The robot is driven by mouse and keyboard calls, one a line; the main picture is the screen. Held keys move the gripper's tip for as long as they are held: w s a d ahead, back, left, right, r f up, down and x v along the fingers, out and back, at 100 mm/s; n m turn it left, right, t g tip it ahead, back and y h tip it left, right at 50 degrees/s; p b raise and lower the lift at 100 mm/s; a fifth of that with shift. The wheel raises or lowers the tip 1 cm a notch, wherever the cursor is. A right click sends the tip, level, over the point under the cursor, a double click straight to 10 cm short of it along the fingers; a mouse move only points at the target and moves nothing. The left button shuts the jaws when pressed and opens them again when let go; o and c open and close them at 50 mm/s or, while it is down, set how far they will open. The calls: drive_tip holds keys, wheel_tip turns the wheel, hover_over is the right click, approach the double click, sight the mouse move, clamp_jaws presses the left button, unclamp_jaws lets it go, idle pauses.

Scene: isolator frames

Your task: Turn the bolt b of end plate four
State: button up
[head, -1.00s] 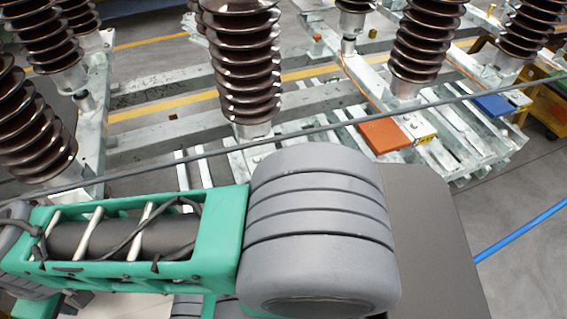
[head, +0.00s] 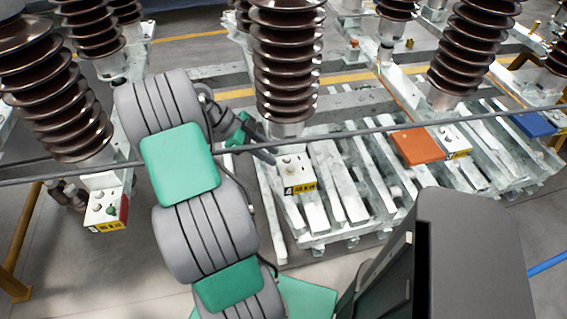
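End plate four (head: 297,172) is a pale metal end plate with a yellow label marked 4, below the middle brown insulator. Small round bolt heads (head: 290,170) show on its face; I cannot tell which one is bolt b. My gripper (head: 270,157) is just left of the plate, with dark fingers pointing toward it. A gap shows between the fingertips and the bolts in this view, though depth is unclear. The fingers overlap, so I cannot tell whether they are open or shut.
A grey bar (head: 350,140) crosses the view near my gripper. Brown ribbed insulators (head: 288,65) stand around. Another end plate (head: 106,208) is at left. An orange block (head: 417,146) and a blue block (head: 535,123) lie right. Pale slats (head: 345,185) lie beside plate four.

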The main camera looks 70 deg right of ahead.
sight(290, 168)
drive_tip(key=x, duration=0.6)
drive_tip(key=shift+w, duration=0.1)
drive_tip(key=shift+c, duration=0.6)
clamp_jaws()
drive_tip(key=shift+d, duration=0.1)
